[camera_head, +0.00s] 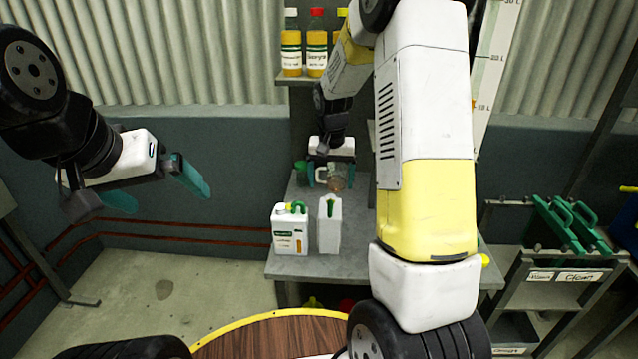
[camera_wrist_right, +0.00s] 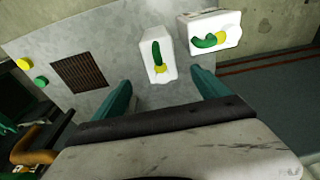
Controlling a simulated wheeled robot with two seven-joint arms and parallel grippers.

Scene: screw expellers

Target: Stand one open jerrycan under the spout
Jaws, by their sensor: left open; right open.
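Two white jerrycans with green handles stand upright on the grey bench. The labelled jerrycan (camera_head: 284,238) is on the left and also shows in the right wrist view (camera_wrist_right: 192,30). The narrow-side-on jerrycan (camera_head: 330,232) stands beside it and shows in the right wrist view (camera_wrist_right: 152,66). Yellow shows by their handles; whether either is capped I cannot tell. My right gripper (camera_head: 331,180) is open behind the narrow-side-on one; in the wrist view its fingers are apart and empty (camera_wrist_right: 160,92). My left gripper (camera_head: 170,201) is open and empty in the air, far left. I cannot make out the spout.
The bench (camera_head: 350,262) has a dark grate (camera_wrist_right: 78,77) and yellow and green round parts beside it. Bottles (camera_head: 316,50) stand on a shelf above. A round wooden top (camera_head: 270,338) is in front. My right arm hides the bench's right part.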

